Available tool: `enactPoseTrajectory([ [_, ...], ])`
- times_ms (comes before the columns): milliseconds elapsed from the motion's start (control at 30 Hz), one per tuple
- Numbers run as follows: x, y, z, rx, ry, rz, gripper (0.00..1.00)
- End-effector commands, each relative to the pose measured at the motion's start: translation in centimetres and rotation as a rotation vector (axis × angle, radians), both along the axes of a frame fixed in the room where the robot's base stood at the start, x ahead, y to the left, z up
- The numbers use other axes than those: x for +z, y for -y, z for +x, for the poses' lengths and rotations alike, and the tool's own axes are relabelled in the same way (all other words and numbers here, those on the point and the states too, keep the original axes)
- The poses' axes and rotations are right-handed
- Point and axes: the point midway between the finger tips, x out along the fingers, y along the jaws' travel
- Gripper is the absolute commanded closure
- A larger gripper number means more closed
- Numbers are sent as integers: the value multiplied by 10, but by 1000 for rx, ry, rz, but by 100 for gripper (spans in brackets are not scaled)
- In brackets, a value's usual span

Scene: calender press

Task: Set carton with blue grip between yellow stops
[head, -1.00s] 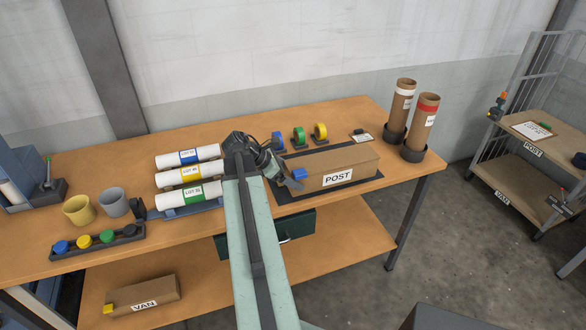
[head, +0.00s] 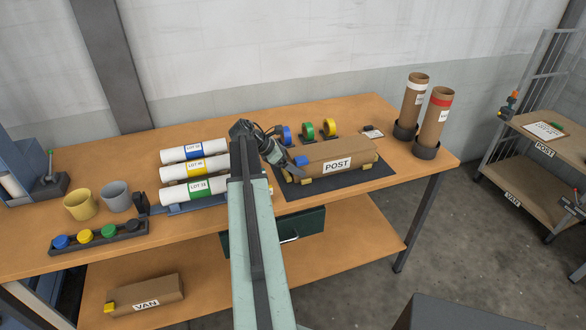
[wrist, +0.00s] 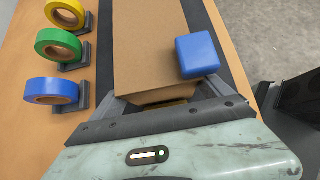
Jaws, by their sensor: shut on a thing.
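The brown carton (head: 318,156) marked POST, with a blue grip (head: 301,160) at its left end, lies lengthwise over the dark mat (head: 345,184). Yellow stops show along its near side, one near the left end (head: 306,182) and one near the right end (head: 365,169). Whether the carton rests fully on the mat cannot be told. My gripper (head: 286,168) is at the carton's left end, shut on it. In the wrist view the jaws hold the carton's end (wrist: 152,55) beside the blue grip (wrist: 197,56). The carton hides the mat under it.
Blue, green and yellow tape rolls (head: 307,131) stand close behind the carton. Two upright tubes (head: 432,118) in dark cups stand to the right. White LOT rolls (head: 195,170) lie to the left. A VAN carton (head: 145,294) is on the lower shelf.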

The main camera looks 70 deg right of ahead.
Motion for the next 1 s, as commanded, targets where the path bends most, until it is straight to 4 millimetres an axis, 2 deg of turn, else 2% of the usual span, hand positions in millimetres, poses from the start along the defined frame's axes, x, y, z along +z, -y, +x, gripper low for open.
enactPoseTrajectory([
  [100, 2, 0, -1, -1, 2, 1, 71],
  [133, 1, 0, -1, -3, 2, 1, 5],
  [167, 2, 0, -2, -3, 2, 1, 0],
  [467, 7, -1, 0, -4, 2, 1, 0],
  [567, 23, -8, 8, -4, 2, 1, 0],
  [800, 68, -35, 40, -3, 2, 1, 0],
  [1000, 86, -50, 58, -5, 1, 2, 0],
])
